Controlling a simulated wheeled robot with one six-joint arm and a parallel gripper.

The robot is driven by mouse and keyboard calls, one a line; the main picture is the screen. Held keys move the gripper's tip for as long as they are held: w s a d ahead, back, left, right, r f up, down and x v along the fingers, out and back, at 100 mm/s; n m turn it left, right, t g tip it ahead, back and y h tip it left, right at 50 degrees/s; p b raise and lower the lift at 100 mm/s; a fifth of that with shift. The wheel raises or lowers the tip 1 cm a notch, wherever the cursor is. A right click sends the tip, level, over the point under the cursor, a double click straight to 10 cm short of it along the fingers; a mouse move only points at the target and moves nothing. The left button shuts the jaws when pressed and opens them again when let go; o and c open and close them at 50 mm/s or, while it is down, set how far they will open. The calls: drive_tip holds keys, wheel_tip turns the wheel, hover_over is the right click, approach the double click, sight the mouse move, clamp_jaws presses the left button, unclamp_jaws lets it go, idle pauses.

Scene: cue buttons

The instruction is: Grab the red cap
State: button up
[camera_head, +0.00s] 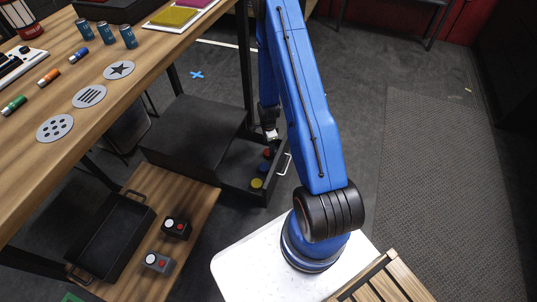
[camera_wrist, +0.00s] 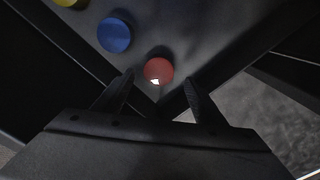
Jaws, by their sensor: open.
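The red cap (camera_wrist: 158,69) lies on the floor of a dark open drawer (camera_wrist: 215,40), close to the drawer's corner. It also shows small in the head view (camera_head: 267,153), beside my wrist. In the wrist view my gripper (camera_wrist: 160,88) is open, one finger to the left and one to the right of the cap, a little nearer the camera. Nothing is between the fingertips. I cannot tell how high the fingertips are above the drawer floor. A blue cap (camera_wrist: 115,35) lies up and left of the red one, and part of a yellow cap (camera_wrist: 66,2) shows beyond it.
The drawer walls stand close around the gripper. A white drawer handle (camera_head: 287,163) is at its right. The wooden table (camera_head: 120,90) is above left. A lower wooden shelf (camera_head: 190,200) holds a black tray (camera_head: 112,240) and two button boxes (camera_head: 176,229).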

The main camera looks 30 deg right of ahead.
drive_tip(key=shift+s+a+f, duration=0.1)
drive_tip(key=shift+f, duration=2.25)
drive_tip(key=shift+c, duration=0.4)
drive_tip(key=c, duration=1)
drive_tip(key=shift+r, duration=0.15)
drive_tip(key=shift+c, duration=0.2)
